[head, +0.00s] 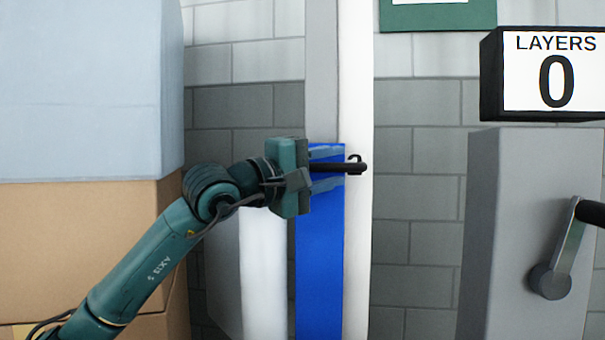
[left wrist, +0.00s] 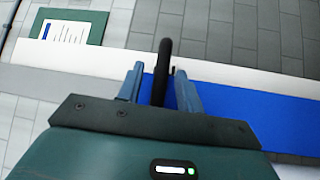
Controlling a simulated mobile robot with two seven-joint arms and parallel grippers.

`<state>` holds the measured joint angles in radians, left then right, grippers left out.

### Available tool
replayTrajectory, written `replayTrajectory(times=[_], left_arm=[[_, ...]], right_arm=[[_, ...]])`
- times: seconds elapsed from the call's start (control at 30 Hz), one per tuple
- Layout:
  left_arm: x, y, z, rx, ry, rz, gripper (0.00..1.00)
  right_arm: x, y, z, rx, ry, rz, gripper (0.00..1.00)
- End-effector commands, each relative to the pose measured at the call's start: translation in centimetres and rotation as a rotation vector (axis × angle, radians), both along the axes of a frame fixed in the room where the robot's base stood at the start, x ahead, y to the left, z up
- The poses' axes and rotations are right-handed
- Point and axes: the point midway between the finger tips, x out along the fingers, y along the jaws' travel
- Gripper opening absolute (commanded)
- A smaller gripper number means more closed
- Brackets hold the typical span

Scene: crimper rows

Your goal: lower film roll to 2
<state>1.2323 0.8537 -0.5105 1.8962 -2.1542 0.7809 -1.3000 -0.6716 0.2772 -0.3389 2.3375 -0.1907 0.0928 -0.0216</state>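A tall blue block (head: 319,255) stands against a white and grey upright post (head: 357,80). A black bar handle (head: 340,167) with a small hooked piece near its end sticks out at its upper part. A white, roll-like body (head: 262,270) is left of the blue block, partly hidden by my arm; I cannot tell for sure that it is the film roll. My left gripper (head: 318,168) is at the handle. In the left wrist view the handle (left wrist: 162,70) lies between the two fingers (left wrist: 160,85), with gaps on both sides. My right gripper is not in view.
A stack of brown boxes (head: 85,245) with a pale blue block (head: 80,90) on top fills the left. At right, a grey cabinet (head: 500,230) has a crank (head: 560,255). A sign above reads "LAYERS 0" (head: 553,75). A grey brick wall (head: 420,215) is behind.

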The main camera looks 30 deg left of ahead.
Motion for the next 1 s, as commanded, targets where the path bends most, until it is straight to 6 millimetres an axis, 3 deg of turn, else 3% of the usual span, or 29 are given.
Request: replayTrajectory(times=[0.5, 0.7, 1.0], left_arm=[[-8.8, 5.0, -1.7, 0.006, 0.003, 0.005, 0.36], [-10.4, 5.9, -1.8, 0.002, 0.002, 0.002, 0.36], [-10.7, 6.0, -1.6, 0.001, 0.0, 0.0, 0.36]], right_arm=[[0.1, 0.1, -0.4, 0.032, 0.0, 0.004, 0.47], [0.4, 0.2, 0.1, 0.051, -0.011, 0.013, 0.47], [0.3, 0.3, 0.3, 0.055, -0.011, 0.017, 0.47]])
